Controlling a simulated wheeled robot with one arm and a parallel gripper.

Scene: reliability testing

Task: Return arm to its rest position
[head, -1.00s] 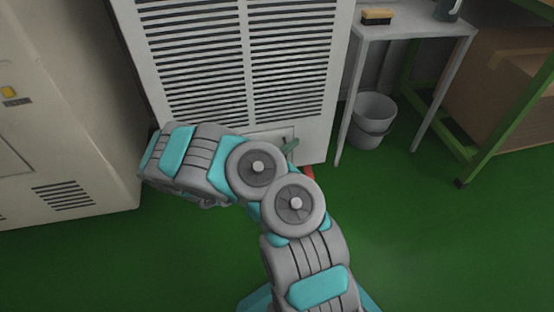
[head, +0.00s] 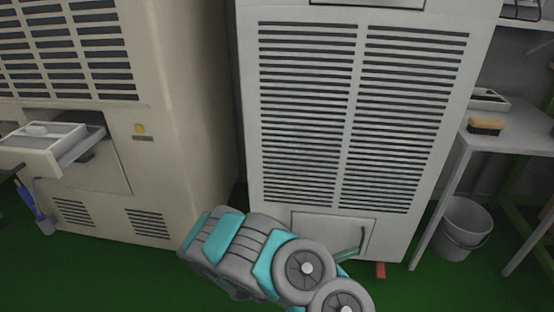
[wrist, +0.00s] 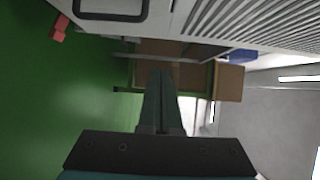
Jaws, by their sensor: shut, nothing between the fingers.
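My gripper (wrist: 160,100) shows in the wrist view with its two dark fingers together and nothing between them. In the head view my folded grey and teal arm fills the lower middle, and only a greenish fingertip (head: 347,253) shows past it, in front of the small lower panel of the white cabinet (head: 250,150). I cannot tell whether it touches the panel. The rest of the gripper is hidden behind my arm there. The panel's handle (head: 363,238) is just right of the fingertip, and a handle also shows in the wrist view (wrist: 146,8).
A beige cabinet (head: 185,130) stands left, its drawer (head: 40,150) pulled out. A red block (head: 380,270) is at the white cabinet's foot. At right are a table (head: 500,140) with a brush (head: 486,126), and a bucket (head: 466,228). Green floor (head: 100,280) is clear in front.

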